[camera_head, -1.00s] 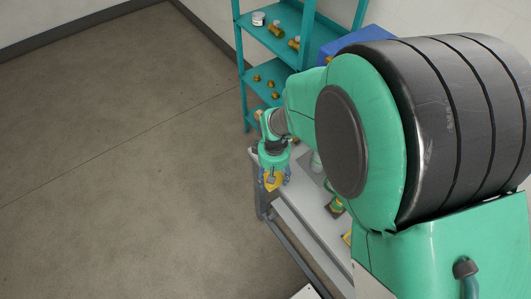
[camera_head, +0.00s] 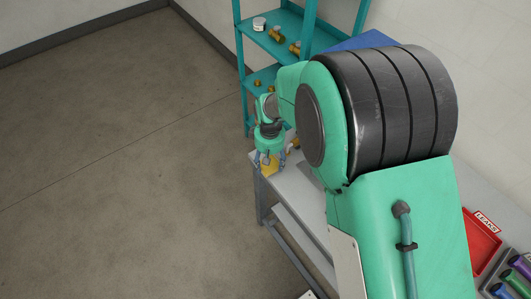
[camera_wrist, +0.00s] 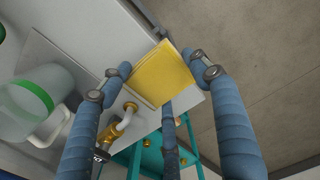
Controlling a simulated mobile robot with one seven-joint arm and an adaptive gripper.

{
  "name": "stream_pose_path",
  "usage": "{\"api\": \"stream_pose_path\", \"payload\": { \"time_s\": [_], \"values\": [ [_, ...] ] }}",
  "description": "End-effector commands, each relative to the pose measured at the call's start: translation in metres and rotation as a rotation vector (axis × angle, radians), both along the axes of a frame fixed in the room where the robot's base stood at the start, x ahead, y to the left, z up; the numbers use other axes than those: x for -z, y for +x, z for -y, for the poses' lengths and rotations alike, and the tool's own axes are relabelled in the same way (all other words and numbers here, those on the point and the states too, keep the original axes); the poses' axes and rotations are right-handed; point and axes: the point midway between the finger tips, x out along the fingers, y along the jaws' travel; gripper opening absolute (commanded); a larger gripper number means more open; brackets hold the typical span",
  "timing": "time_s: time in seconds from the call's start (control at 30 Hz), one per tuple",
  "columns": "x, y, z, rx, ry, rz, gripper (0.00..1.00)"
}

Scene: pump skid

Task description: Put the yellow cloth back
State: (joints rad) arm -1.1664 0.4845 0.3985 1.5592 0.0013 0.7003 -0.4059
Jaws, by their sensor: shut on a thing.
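The yellow cloth (camera_head: 271,168) is a flat, folded square under my gripper (camera_head: 268,158) at the far left corner of the grey bench in the head view. In the wrist view the cloth (camera_wrist: 162,76) lies between the blue fingers of my gripper (camera_wrist: 160,68), which are shut on it. One finger meets its left edge and another its right edge. Behind it shows the bench corner; I cannot tell whether the cloth touches the bench top.
A brass fitting (camera_wrist: 130,107) and a clear container with a green band (camera_wrist: 35,98) stand on the bench beside the cloth. A teal shelf (camera_head: 285,40) with brass parts stands behind. A red LEAKS tray (camera_head: 481,240) is at right. The floor at left is clear.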

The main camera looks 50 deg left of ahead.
Motion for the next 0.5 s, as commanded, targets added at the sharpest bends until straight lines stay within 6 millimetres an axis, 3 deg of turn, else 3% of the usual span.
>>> {"api": "stream_pose_path", "payload": {
  "time_s": [0.3,0.5],
  "values": [
    [0.006,0.022,-0.046,0.000,0.001,0.000,0.37],
    [0.006,0.030,-0.064,0.000,0.002,0.001,0.37]
  ]
}}
